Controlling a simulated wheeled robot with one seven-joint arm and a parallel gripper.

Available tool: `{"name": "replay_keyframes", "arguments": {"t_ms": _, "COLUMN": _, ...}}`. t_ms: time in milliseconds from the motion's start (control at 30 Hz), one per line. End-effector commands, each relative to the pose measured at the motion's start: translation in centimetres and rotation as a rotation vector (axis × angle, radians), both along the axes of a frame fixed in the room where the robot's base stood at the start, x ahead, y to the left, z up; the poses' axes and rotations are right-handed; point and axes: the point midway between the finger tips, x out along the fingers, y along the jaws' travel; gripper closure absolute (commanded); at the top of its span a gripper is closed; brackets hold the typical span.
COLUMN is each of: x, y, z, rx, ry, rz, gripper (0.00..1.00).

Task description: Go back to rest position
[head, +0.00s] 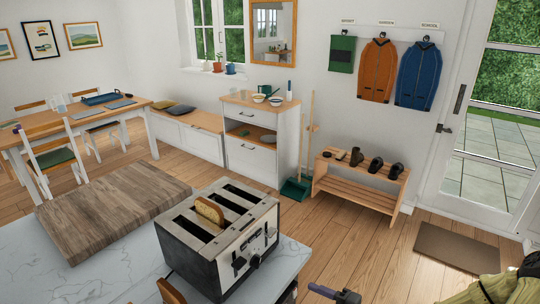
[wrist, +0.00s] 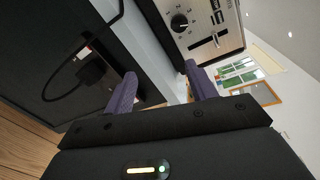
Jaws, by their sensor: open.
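My gripper (head: 335,294) shows at the bottom edge of the head view, right of the counter and past its edge. In the wrist view my gripper (wrist: 162,88) has its two purple fingers apart, with nothing held between them. A black and silver toaster (head: 218,236) stands on the counter, with a slice of bread (head: 210,210) sticking up from one slot. The toaster's front with its dial (wrist: 205,28) shows beyond the fingers in the wrist view. Most of my arm is out of view.
The marble counter (head: 110,262) holds a wooden board (head: 112,208) left of the toaster. A dark panel with a black cable (wrist: 75,60) lies left of the fingers in the wrist view. Beyond are a shoe bench (head: 358,187), a doormat (head: 458,247) and open wooden floor (head: 385,240).

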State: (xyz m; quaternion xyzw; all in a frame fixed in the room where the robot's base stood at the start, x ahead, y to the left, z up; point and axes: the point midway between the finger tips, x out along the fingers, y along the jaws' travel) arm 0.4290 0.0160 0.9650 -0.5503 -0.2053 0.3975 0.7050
Motion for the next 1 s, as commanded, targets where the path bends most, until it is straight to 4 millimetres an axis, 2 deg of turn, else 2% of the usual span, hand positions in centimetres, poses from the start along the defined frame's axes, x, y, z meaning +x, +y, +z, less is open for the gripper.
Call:
{"name": "replay_keyframes", "arguments": {"t_ms": 100, "x": 0.0, "y": 0.2, "z": -2.3, "rx": -0.244, "ry": 0.031, "rz": 0.048, "gripper": 0.44}}
{"name": "replay_keyframes", "arguments": {"t_ms": 200, "x": -0.1, "y": -0.4, "z": -4.0, "rx": -0.475, "ry": 0.052, "rz": 0.096, "gripper": 0.44}}
{"name": "replay_keyframes", "arguments": {"t_ms": 300, "x": -0.3, "y": -1.5, "z": -4.9, "rx": -0.692, "ry": 0.068, "rz": 0.150, "gripper": 0.44}}
{"name": "replay_keyframes", "arguments": {"t_ms": 433, "x": -0.7, "y": -3.2, "z": -4.8, "rx": -0.947, "ry": 0.084, "rz": 0.224, "gripper": 0.44}}
{"name": "replay_keyframes", "arguments": {"t_ms": 567, "x": -1.2, "y": -4.6, "z": -3.4, "rx": -1.165, "ry": 0.096, "rz": 0.295, "gripper": 0.44}}
{"name": "replay_keyframes", "arguments": {"t_ms": 733, "x": -2.3, "y": -5.6, "z": -0.1, "rx": -1.382, "ry": 0.112, "rz": 0.386, "gripper": 0.44}}
{"name": "replay_keyframes", "arguments": {"t_ms": 867, "x": -3.5, "y": -5.4, "z": 2.9, "rx": -1.490, "ry": 0.117, "rz": 0.451, "gripper": 0.44}}
{"name": "replay_keyframes", "arguments": {"t_ms": 1000, "x": -5.3, "y": -4.2, "z": 6.2, "rx": -1.546, "ry": 0.107, "rz": 0.521, "gripper": 0.44}}
